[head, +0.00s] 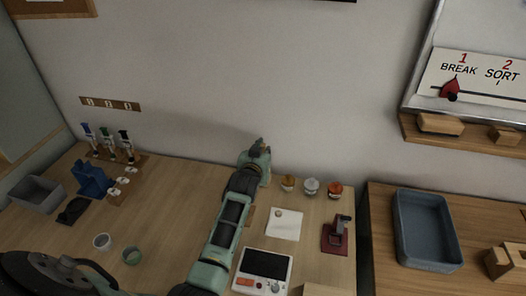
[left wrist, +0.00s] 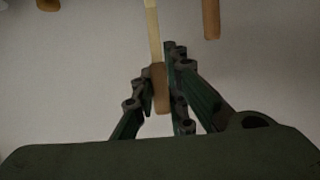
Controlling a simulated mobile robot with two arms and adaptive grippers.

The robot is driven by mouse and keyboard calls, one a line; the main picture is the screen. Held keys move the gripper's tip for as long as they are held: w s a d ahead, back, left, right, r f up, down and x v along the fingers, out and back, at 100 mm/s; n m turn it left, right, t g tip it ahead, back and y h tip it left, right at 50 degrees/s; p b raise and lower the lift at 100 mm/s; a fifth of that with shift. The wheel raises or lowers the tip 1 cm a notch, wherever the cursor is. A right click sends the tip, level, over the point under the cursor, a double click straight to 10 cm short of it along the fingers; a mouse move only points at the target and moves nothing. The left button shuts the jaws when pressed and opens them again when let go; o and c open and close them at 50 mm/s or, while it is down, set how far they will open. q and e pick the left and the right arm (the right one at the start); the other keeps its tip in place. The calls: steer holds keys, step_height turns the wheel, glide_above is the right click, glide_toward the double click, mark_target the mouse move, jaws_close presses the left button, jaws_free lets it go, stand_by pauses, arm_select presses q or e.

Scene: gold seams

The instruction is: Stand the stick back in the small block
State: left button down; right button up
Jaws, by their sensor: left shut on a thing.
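My left gripper (head: 259,152) reaches over the back of the table, near the wall. In the left wrist view its fingers (left wrist: 158,92) are shut on the stick (left wrist: 152,22), which has a pale shaft and a thicker brown end (left wrist: 158,84) between the fingers. The shaft runs up out of that picture. In the head view the stick is not clearly seen behind the gripper. A small wooden piece (head: 250,216) shows beside my left forearm, mostly hidden; I cannot tell whether it is the small block. My right gripper is not in view.
Three small jars (head: 311,186) stand right of the gripper. A white sheet (head: 285,226), a device with a dark screen (head: 264,266) and a red-based tool (head: 336,235) lie nearer. A blue-grey tray (head: 399,230) sits on the right table.

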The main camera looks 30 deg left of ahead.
arm_select(q)
steer(key=shift+f, duration=0.1)
stand_by(0.7)
steer(key=shift+f, duration=0.15)
stand_by(0.4)
steer(key=shift+f, duration=0.3)
steer(key=shift+f+b, duration=0.25)
steer(key=shift+b, duration=0.1)
steer(key=shift+f+b, duration=0.65)
steer(key=shift+f, duration=0.25)
stand_by(0.5)
steer(key=shift+f+b, duration=0.65)
steer(key=shift+f, duration=0.45)
stand_by(1.0)
steer(key=c, duration=1.7)
jaws_free()
